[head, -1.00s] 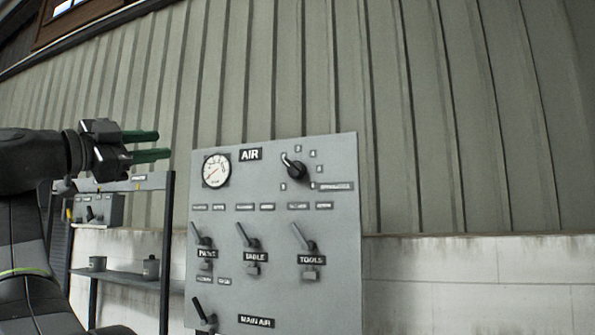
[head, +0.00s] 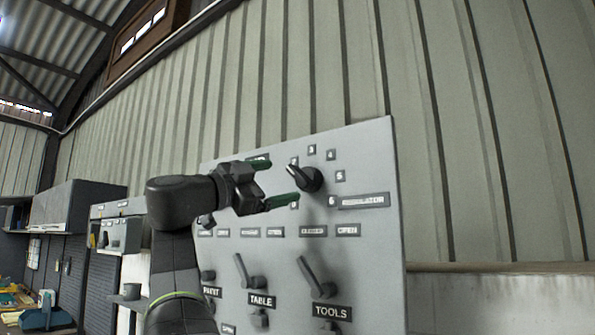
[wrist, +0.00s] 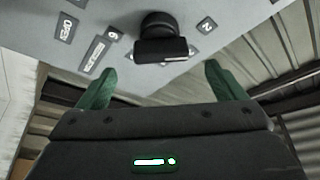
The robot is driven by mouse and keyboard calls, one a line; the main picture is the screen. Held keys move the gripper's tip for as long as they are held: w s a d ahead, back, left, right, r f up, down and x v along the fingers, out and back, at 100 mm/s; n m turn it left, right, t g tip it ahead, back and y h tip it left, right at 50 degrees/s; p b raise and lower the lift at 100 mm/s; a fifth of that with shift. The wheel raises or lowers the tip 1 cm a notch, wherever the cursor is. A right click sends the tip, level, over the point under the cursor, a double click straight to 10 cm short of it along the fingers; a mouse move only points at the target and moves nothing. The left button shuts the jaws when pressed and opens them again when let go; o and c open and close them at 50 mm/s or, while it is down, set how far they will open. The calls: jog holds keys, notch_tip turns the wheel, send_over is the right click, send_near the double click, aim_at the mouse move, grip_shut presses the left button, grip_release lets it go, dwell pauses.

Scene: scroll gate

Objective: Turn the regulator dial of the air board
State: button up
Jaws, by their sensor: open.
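The regulator dial (head: 311,179) is a black knob on the upper right of the grey air board (head: 375,250), with numbered plates around it and a regulator label at its lower right. Its white mark points to the upper left in the head view. My gripper (head: 282,182) is open and just left of the dial, with green fingers pointing towards it. In the wrist view the dial (wrist: 160,38) lies ahead, in line with the gap between the two fingers (wrist: 158,85). The dial looks clear of both fingers. My gripper hides the gauge area.
Below the dial are levers, among them the table lever (head: 248,274) and the tools lever (head: 317,278). A ribbed metal wall (head: 450,150) stands behind the board. A cluttered workbench (head: 45,318) is at the far left.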

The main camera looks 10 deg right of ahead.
aim_at(295, 176)
jog(key=p+x, duration=0.2)
jog(key=x, duration=0.3)
jog(key=shift+w+d+r, duration=0.15)
jog(key=shift+d+r, duration=0.05)
jog(key=shift+d, duration=0.15)
jog(key=c, duration=1)
